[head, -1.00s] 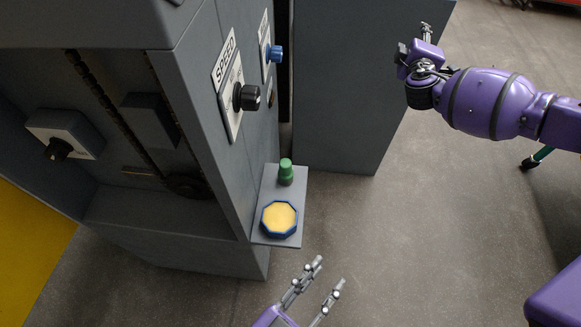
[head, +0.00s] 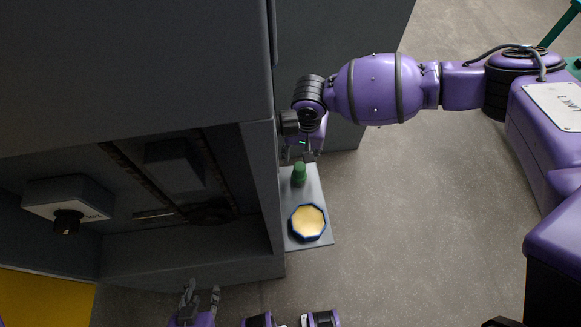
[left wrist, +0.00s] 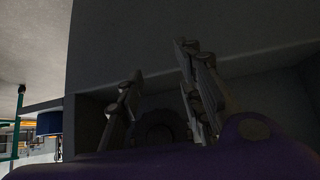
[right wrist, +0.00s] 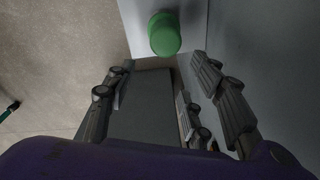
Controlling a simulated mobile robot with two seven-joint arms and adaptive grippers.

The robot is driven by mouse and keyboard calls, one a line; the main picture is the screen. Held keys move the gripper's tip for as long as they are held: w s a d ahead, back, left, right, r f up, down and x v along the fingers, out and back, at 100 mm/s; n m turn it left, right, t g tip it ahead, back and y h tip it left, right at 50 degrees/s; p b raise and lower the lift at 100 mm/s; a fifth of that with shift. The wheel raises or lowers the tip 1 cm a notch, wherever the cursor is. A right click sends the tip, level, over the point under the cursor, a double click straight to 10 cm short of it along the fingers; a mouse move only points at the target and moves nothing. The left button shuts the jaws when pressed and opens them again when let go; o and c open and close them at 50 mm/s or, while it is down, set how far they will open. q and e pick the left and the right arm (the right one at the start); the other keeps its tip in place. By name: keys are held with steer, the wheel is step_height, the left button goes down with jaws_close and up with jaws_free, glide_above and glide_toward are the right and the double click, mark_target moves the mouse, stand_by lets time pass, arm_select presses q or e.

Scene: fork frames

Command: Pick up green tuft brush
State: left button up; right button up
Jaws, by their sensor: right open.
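The green tuft brush (head: 299,176) stands at the back of a small grey shelf, and only its green body shows. It also appears at the top middle of the right wrist view (right wrist: 164,34). My right gripper (head: 303,158) is just behind and above the brush in the head view. In the right wrist view its fingers (right wrist: 158,80) are spread and empty, with the brush beyond the tips. My left gripper (head: 201,290) is low at the bottom of the head view, beside the machine's front edge. Its fingers (left wrist: 158,62) are apart and empty.
A blue octagonal dish with a yellow top (head: 308,222) sits in front of the brush on the shelf (head: 318,185). The grey machine (head: 130,80) with a black knob (head: 67,220) fills the left. Open floor (head: 430,220) lies to the right.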

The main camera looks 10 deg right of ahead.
mark_target(301, 168)
steer(key=shift+g, duration=0.6)
steer(key=s, duration=0.1)
steer(key=s+f, duration=0.1)
steer(key=s+a+f, duration=0.1)
steer(key=shift+s+f, duration=0.1)
steer(key=shift+s, duration=0.3)
steer(key=f, duration=0.4)
steer(key=f+b, duration=0.1)
steer(key=f, duration=0.1)
steer(key=shift+w+d+f, duration=0.2)
steer(key=shift+w+f, duration=0.05)
steer(key=shift+f, duration=0.1)
arm_select(q)
steer(key=shift+s+a+f, duration=0.35)
steer(key=shift+a+f, duration=0.35)
steer(key=shift+f, duration=0.1)
arm_select(e)
steer(key=shift+c, duration=0.5)
